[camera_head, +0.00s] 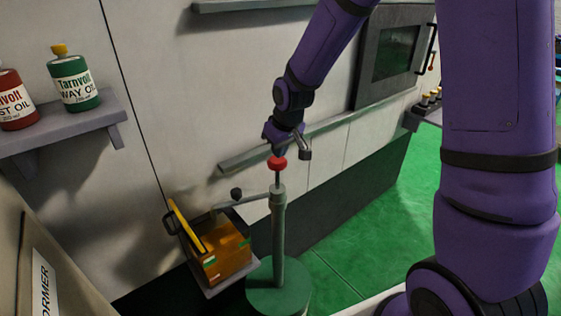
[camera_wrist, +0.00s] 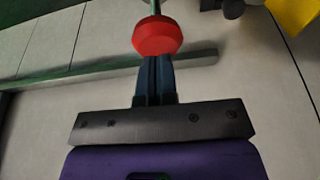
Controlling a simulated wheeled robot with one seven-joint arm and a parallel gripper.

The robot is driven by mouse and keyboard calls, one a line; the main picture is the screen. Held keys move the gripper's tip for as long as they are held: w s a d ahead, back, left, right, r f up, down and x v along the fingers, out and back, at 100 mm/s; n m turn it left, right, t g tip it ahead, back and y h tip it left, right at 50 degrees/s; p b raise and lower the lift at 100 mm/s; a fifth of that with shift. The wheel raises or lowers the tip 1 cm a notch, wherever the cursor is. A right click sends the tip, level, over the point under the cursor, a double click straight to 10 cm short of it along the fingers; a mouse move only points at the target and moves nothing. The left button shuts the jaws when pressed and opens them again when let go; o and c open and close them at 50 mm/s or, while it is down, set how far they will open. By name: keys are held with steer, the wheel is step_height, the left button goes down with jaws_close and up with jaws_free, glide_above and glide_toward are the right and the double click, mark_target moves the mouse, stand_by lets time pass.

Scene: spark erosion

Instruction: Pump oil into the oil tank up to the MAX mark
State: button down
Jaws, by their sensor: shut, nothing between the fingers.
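The green hand pump (camera_head: 278,235) stands upright on a round green base, with a red knob (camera_head: 277,163) on top of its rod. The oil tank (camera_head: 222,252) sits left of the pump, orange-brown with green marks on its front and its yellow lid (camera_head: 187,226) tilted up. A spout runs from the pump toward the tank. My gripper (camera_head: 280,152) is shut, directly above the red knob. In the wrist view the closed fingers (camera_wrist: 156,62) meet the edge of the red knob (camera_wrist: 157,37); they look to be at or touching it. The oil level against the marks is too small to read.
A shelf (camera_head: 60,125) at the left holds a green oil bottle (camera_head: 74,80) and a red one (camera_head: 14,100). A grey rail (camera_head: 240,163) runs along the machine wall behind my gripper. Green floor (camera_head: 400,215) lies open to the right of the pump.

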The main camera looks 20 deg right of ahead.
steer(key=v, duration=0.7)
steer(key=shift+r, duration=0.4)
stand_by(0.8)
steer(key=r, duration=0.5)
steer(key=shift+d, duration=0.25)
steer(key=shift+w+f, duration=0.1)
steer(key=x, duration=1.2)
steer(key=shift+s+f, duration=0.3)
steer(key=shift+s, duration=0.05)
steer(key=shift+f, duration=0.7)
